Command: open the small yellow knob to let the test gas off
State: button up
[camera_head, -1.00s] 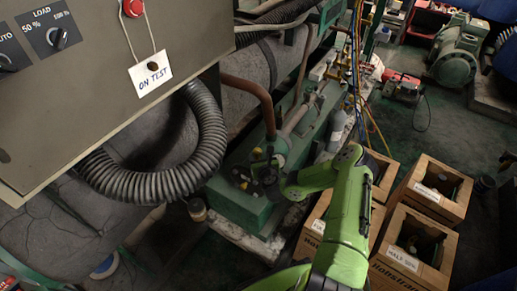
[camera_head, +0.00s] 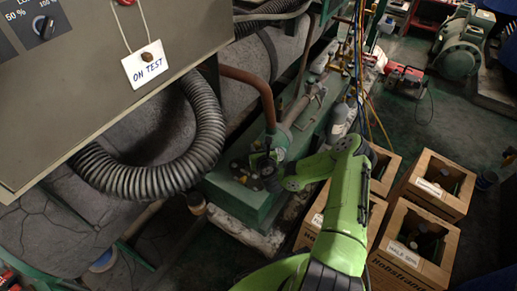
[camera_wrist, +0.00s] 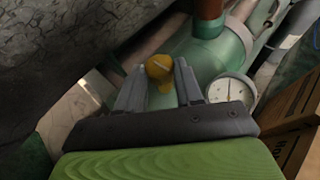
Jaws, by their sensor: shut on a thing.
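The small yellow knob (camera_wrist: 160,68) shows in the wrist view between the tips of my two grey fingers. My gripper (camera_wrist: 160,84) is shut on it, one finger on each side. A green fitting and pipe (camera_wrist: 207,48) lie just behind the knob. In the head view my gripper (camera_head: 258,168) is at the end of the green machine base, below the brown pipe. The knob cannot be made out clearly there, behind my dark wrist and fingers.
A round white gauge (camera_wrist: 230,90) sits close to the right of my gripper. A thick black corrugated hose (camera_head: 150,180) hangs to the left. An "ON TEST" tag (camera_head: 146,64) hangs from the control panel. Wooden crates (camera_head: 412,240) stand on the right.

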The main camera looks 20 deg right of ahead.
jog(key=shift+d+n+y, duration=0.15)
jog(key=shift+n+y, duration=0.15)
jog(key=shift+y, duration=0.1)
jog(key=n+y+b, duration=0.2)
jog(key=y, duration=0.1)
jog(key=shift+d+n, duration=0.35)
jog(key=shift+n, duration=0.05)
jog(key=n+y, duration=0.2)
jog(key=d+n+g+y, duration=0.1)
jog(key=n+y, duration=0.1)
jog(key=y, duration=0.1)
jog(key=shift+w+n, duration=0.15)
jog(key=shift+n, duration=0.15)
jog(key=n+g+y, duration=0.3)
jog(key=n+y, duration=0.1)
jog(key=shift+w+d+g+b, duration=0.3)
jog(key=shift+d+b, duration=0.05)
jog(key=shift+w+n+g+y, duration=0.15)
jog(key=shift+n+g+y, duration=0.55)
jog(key=shift+n+g, duration=0.15)
jog(key=shift+n+g+y, duration=0.4)
jog(key=shift+n+g, duration=0.25)
jog(key=shift+n, duration=0.1)
jog(key=o, duration=1)
jog(key=shift+w, duration=0.1)
jog(key=shift+o, duration=0.2)
